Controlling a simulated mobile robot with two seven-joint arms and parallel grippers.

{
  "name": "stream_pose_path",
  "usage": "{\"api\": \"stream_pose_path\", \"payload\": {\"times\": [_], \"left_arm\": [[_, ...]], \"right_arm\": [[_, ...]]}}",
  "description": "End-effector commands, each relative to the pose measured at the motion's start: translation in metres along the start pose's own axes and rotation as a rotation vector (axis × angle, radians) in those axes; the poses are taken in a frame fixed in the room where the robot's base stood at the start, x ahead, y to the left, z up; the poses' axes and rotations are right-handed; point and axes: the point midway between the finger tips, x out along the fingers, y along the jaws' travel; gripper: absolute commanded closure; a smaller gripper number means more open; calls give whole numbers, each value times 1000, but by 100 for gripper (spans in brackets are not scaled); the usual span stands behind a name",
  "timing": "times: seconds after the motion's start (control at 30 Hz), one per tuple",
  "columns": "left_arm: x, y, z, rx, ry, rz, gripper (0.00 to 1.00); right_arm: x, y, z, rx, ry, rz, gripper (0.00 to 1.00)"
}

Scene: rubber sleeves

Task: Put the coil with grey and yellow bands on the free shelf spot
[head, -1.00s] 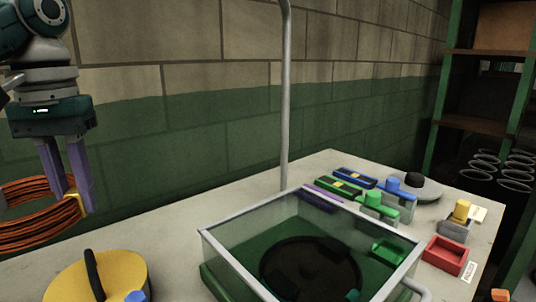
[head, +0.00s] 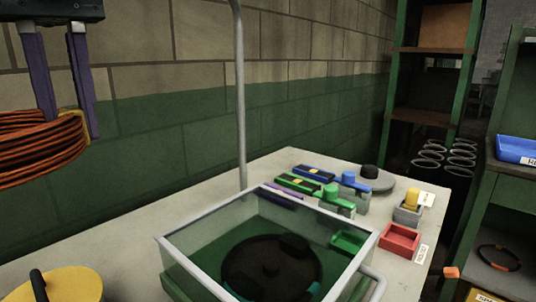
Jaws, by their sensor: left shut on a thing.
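My left gripper (head: 66,124) is at the far left of the head view, with its purple fingers pointing down. It is shut on an orange-brown coil (head: 35,157), which it holds raised in front of the wall. A yellow band (head: 93,125) shows on the coil beside the fingers; I cannot make out a grey band. The coil's left part is cut off by the picture edge. A shelf unit (head: 490,215) stands at the right, partly in view. A dark ring with orange bands (head: 498,258) lies on its lower board. I cannot tell which shelf spot is free. My right gripper is not in view.
The table (head: 135,222) holds a clear-walled box (head: 193,271), a yellow disc with a black handle (head: 70,285), a red tray (head: 399,240) and several blue and green fixtures. A thin upright pole (head: 240,100) rises behind the box. A green-posted rack (head: 438,50) stands behind.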

Motion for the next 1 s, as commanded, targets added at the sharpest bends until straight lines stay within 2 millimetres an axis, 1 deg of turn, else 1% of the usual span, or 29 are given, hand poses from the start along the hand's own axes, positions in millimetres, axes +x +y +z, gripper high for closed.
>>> {"api": "stream_pose_path", "payload": {"times": [0.03,0.17,0.33,0.5,0.7,0.93,1.0], "left_arm": [[-5,2,3,49,5,2,100],[-13,4,18,220,6,2,100],[-11,0,37,405,3,0,100],[-3,-11,50,546,2,0,100],[9,-28,62,679,2,1,100],[22,-48,68,787,5,0,100],[7,-47,69,789,4,2,100]], "right_arm": [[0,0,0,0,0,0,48],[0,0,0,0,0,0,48],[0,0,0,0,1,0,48],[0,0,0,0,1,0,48],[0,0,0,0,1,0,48],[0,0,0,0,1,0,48],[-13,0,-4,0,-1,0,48]]}}
